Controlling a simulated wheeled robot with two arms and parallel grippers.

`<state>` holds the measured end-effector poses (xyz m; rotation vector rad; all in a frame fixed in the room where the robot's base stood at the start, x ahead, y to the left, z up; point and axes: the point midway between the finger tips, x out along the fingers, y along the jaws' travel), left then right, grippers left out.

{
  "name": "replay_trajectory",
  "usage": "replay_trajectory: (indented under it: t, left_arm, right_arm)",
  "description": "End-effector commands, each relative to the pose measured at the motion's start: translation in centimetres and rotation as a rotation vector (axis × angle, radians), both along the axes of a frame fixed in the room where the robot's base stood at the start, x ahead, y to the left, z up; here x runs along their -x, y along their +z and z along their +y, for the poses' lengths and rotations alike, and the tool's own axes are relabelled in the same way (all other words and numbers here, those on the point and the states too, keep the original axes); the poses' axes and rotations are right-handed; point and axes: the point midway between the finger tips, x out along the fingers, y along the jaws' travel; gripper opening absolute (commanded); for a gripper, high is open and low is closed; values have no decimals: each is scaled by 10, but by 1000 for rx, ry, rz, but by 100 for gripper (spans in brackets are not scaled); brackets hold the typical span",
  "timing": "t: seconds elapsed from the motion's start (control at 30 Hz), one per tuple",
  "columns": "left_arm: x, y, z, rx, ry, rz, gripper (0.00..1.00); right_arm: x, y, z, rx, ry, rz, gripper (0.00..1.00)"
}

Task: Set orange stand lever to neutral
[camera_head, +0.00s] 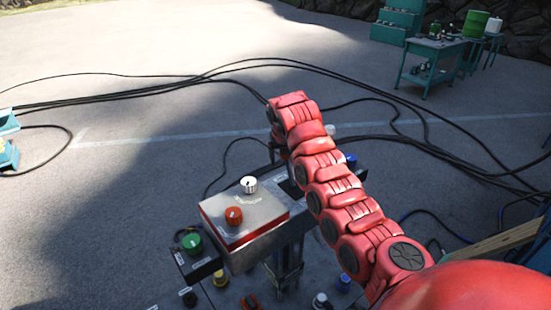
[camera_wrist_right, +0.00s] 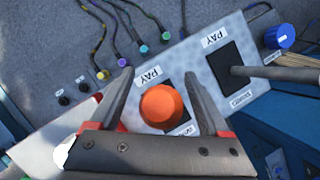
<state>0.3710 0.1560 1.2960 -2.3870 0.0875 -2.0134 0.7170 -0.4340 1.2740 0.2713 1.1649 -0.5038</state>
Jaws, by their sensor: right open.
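The orange lever's round knob (camera_wrist_right: 161,107) is in the middle of the right wrist view, over a dark slot in a grey panel (camera_wrist_right: 203,75). A "PAY" label is beside the slot's upper end, and a partly covered label is at its lower end. My right gripper (camera_wrist_right: 159,76) is open, with one finger on each side of the knob in the picture. Gaps show on both sides; I cannot tell its height relative to the knob. In the head view my red right arm hides the lever. My left gripper is not in view.
A second slot with a grey lever (camera_wrist_right: 270,73) is right of the orange knob, near a blue knob (camera_wrist_right: 279,37). A control box (camera_head: 262,209) with white and red knobs stands left of my arm. Cables (camera_head: 300,66) cross the ground; a teal table (camera_head: 436,43) is far off.

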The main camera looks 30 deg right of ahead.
Motion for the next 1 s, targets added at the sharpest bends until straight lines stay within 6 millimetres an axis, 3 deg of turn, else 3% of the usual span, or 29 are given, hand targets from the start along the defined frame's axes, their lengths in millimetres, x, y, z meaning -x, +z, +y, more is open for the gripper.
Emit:
replay_trajectory:
  t: [0.23,0.67,1.0]
  left_arm:
    - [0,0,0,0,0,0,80]
    - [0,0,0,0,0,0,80]
    - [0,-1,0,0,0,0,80]
  right_arm:
    - [0,-1,0,-1,1,0,79]
    - [0,-1,0,-1,0,0,1]
    - [0,-1,0,-1,0,0,0]
